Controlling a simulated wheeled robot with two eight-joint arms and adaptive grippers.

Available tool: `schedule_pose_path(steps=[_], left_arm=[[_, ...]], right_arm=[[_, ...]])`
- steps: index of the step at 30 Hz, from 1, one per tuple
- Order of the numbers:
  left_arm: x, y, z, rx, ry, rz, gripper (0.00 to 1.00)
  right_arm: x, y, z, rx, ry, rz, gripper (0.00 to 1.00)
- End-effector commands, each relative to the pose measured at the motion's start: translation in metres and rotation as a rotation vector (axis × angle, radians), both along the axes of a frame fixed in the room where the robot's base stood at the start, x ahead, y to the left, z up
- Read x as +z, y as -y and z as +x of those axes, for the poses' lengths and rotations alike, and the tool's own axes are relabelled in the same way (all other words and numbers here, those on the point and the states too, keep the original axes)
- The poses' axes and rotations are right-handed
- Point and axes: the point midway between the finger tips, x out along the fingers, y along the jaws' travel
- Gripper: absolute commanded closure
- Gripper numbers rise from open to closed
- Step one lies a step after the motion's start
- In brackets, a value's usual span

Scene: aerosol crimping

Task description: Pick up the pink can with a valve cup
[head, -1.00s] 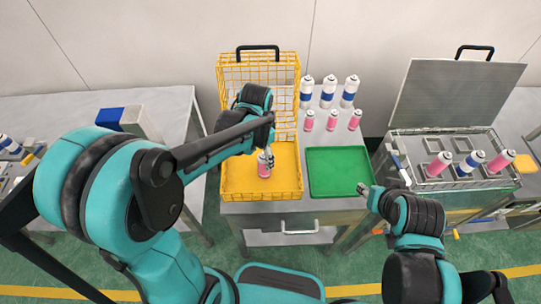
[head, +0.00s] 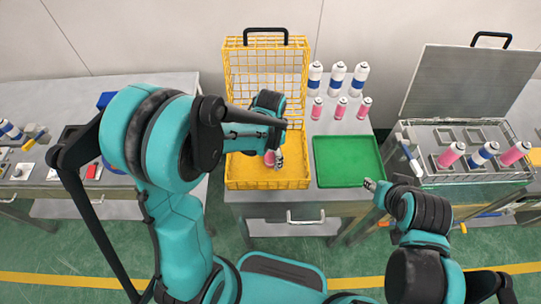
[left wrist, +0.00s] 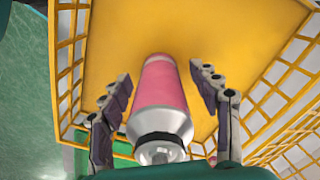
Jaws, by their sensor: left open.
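A pink can (left wrist: 160,95) with a silver shoulder and a metal valve cup (left wrist: 159,150) at its end is in the yellow basket (left wrist: 215,30). My left gripper (left wrist: 163,85) is open, with one finger on each side of the can and visible gaps between. In the head view, the same can (head: 269,158) shows only partly beside my left gripper (head: 277,160), which hides the rest. My right gripper (head: 371,185) is off to the right, by the front right corner of the green tray (head: 347,163), and its fingers are too small to judge.
Behind the tray stand several pink cans (head: 341,107) and blue-and-white cans (head: 337,78). A wire rack (head: 430,178) at the right holds several cans before a raised grey lid (head: 468,85). The basket's mesh walls surround my left gripper. The tray is empty.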

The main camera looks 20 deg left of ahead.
Motion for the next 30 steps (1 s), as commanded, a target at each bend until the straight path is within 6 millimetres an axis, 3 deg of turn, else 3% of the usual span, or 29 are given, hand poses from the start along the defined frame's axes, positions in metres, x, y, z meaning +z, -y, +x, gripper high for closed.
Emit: schedule_pose_path(steps=[2, 8, 20, 28, 30], left_arm=[[0.0, 0.0, 0.0, 0.0, 0.0, 0.0, 0.43], [0.001, 0.0, 0.0, 0.0, 0.0, 0.0, 0.96], [0.006, 0.0, 0.0, 0.0, 0.0, 0.0, 0.97], [0.048, 0.0, 0.0, 0.0, 0.0, 0.0, 0.97], [0.055, 0.019, 0.003, -0.007, 0.0, 0.0, 0.97]], right_arm=[[0.0, 0.0, 0.0, 0.0, 0.0, 0.0, 0.6], [0.0, 0.0, 0.0, 0.0, 0.0, 0.0, 0.6], [0.003, 0.0, 0.0, 0.0, 0.0, 0.0, 0.6], [0.021, 0.0, 0.0, 0.0, 0.0, 0.0, 0.6], [0.023, 0.0, 0.0, 0.0, 0.0, 0.0, 0.6]])
